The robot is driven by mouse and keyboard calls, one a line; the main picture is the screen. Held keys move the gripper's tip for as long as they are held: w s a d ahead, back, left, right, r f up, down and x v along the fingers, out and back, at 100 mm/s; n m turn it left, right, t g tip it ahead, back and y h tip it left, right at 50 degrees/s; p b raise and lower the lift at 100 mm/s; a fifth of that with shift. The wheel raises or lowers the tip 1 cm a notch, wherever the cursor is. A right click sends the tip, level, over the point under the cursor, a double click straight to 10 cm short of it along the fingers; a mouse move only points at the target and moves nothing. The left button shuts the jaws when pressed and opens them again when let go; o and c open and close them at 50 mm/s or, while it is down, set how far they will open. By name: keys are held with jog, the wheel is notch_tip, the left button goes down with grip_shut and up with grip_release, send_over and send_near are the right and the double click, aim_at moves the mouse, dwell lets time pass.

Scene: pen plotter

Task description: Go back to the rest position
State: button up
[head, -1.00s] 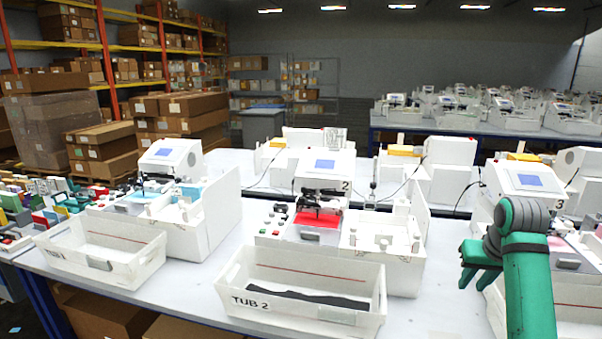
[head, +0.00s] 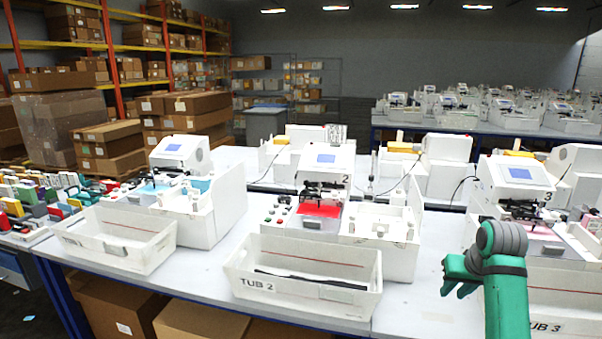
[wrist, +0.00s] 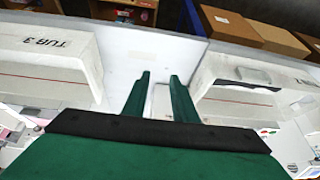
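My gripper (head: 458,284) is green and shows at the right of the head view, in front of the third plotter station. In the wrist view its two fingers (wrist: 160,90) stand apart with nothing between them. They point at the white table edge between two tubs. Tub 3 (wrist: 50,62) is on the left of the wrist view. Tub 2 (head: 320,302) is at the front middle of the head view and holds something dark and thin. It also shows on the right of the wrist view (wrist: 240,100).
Plotter machines 2 (head: 328,160) and 3 (head: 515,180) stand behind their tubs on the white table (head: 205,285). Another tub (head: 110,245) stands at the left. Cardboard boxes (head: 118,310) sit under the table. A strip of table between tubs 2 and 3 is clear.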

jog(key=w+a+f+t+y, duration=0.2)
jog(key=w+a+f+t, duration=0.1)
jog(key=a+f, duration=1.7)
jog(key=s+a+f+m+t, duration=0.1)
jog(key=s+a+f+t, duration=0.2)
jog(key=s+a+f, duration=1)
jog(key=s+a+f+t+h, duration=0.1)
jog(key=s+a, duration=0.2)
jog(key=s, duration=0.8)
jog(key=s+a+f+t+h, duration=0.1)
jog(key=s+a, duration=0.3)
jog(key=s, duration=0.6)
jog(key=s+r+n+t, duration=0.1)
jog(key=s+r, duration=0.6)
jog(key=s, duration=0.2)
jog(key=s+r+n+t, duration=0.1)
jog(key=s+r+n, duration=0.1)
jog(key=s+r, duration=0.5)
jog(key=s, duration=0.2)
jog(key=shift+s+d+r+y, duration=0.15)
jog(key=shift+s+r+y, duration=0.15)
jog(key=shift+s, duration=0.1)
jog(key=shift+w, duration=0.15)
